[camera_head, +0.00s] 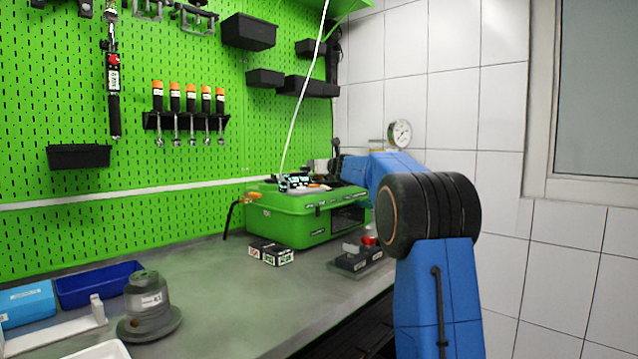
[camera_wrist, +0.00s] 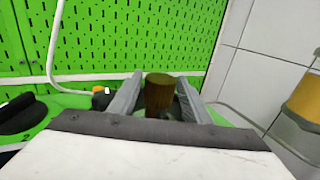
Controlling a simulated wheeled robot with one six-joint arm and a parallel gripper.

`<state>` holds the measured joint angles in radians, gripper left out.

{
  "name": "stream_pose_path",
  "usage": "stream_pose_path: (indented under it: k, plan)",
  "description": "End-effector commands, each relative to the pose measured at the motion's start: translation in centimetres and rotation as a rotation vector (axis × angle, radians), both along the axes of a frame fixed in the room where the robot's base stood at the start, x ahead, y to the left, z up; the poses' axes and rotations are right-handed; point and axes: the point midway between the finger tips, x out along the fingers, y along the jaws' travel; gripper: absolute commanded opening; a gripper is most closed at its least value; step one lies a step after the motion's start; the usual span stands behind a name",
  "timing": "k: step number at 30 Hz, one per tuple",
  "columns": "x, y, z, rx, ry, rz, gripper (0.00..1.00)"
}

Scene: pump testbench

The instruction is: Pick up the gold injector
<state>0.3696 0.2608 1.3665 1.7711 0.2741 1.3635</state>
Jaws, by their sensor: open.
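In the wrist view a gold-brown cylinder, which looks like the gold injector (camera_wrist: 159,92), stands upright between the two grey fingers of my gripper (camera_wrist: 159,98). The fingers are open, one on each side of it, with a gap visible at its left. I cannot tell whether the right finger touches it. Its lower part is hidden by the gripper body. In the head view my blue arm reaches over the right end of the green pump tester (camera_head: 305,215). The injector cannot be made out there.
A pressure gauge (camera_head: 400,133) stands behind my arm near the tiled wall. A white hose (camera_head: 305,85) runs down to the tester. Small black boxes (camera_head: 270,252) and a dark block (camera_head: 355,260) sit in front. The bench's middle (camera_head: 240,300) is clear.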

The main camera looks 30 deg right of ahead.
Motion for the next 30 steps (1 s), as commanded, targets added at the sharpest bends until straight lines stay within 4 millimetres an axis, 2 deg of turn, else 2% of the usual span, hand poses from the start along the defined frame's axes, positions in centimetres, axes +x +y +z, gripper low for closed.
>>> stream_pose_path:
  k: [8, 9, 14, 15, 25, 30]
  plan:
    - [0.3, 0.0, 0.1, -0.001, -0.001, 0.0, 0.44]
    - [0.3, 0.0, 0.1, -0.001, -0.001, 0.0, 0.42]
    - [0.3, 0.0, 0.1, -0.001, -0.001, 0.0, 0.03]
    - [0.3, 0.0, 0.1, -0.001, -0.001, 0.0, 0.0]
    - [0.3, 0.0, 0.3, -0.001, -0.002, 0.0, 0.0]
    - [0.3, 0.0, 1.3, -0.002, -0.002, 0.001, 0.0]
